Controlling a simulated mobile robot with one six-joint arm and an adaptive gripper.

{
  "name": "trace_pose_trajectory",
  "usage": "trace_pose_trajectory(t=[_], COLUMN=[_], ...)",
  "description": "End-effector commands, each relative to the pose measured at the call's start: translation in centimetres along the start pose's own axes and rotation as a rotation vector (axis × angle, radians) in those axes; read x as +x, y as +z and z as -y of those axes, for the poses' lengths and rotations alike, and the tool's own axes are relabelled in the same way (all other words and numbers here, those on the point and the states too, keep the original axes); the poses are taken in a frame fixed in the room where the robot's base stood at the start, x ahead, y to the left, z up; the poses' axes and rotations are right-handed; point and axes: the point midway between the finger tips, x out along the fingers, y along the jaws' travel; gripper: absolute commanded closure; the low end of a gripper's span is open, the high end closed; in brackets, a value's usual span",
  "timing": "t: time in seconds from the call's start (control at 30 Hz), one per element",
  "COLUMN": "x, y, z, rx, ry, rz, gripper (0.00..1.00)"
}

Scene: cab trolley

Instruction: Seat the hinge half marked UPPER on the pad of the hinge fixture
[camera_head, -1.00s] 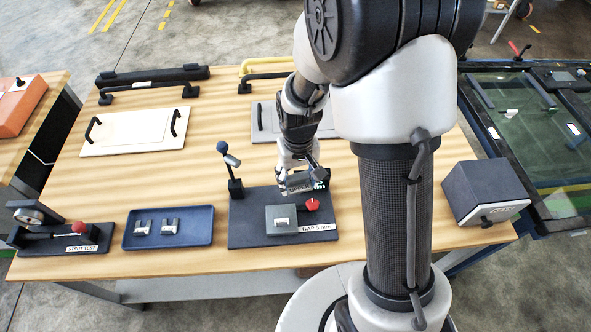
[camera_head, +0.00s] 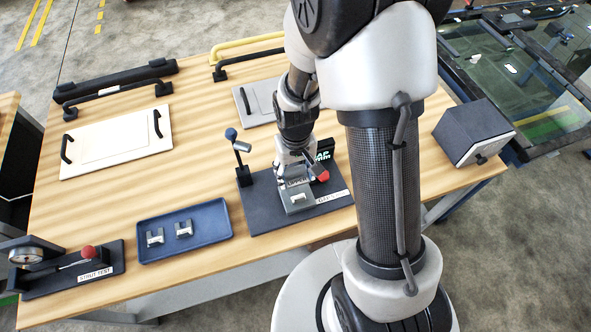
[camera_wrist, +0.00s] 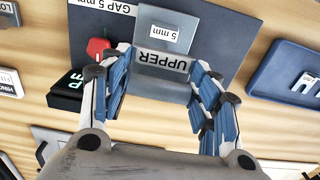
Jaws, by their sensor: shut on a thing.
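The hinge half marked UPPER (camera_wrist: 163,62) is a grey plate with a white label, held between the blue fingertips of my gripper (camera_wrist: 160,70). In the head view my gripper (camera_head: 296,176) is low over the hinge fixture (camera_head: 257,215), a dark base plate. The pad also shows in the head view (camera_head: 298,206). The half's edge looks very close to the pad; I cannot tell whether they touch.
A red knob (camera_head: 322,176) and a GAP display (camera_head: 325,150) stand close beside my gripper. A blue-headed post (camera_head: 242,165) rises at the fixture's left. A blue tray (camera_head: 205,238) with two small metal parts lies left; a dark box (camera_head: 472,133) stands right.

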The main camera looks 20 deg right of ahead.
Motion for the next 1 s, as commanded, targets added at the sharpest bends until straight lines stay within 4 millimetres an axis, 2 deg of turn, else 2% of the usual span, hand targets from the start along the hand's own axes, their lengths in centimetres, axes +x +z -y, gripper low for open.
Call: trace_pose_trajectory(t=[0.7,1.0], x=[5.3,6.1], y=[0.0,-0.1], z=[0.0,0.0], rx=[0.0,0.0], ry=[0.0,0.0], rz=[0.0,-0.001], gripper=[0.77,0.77])
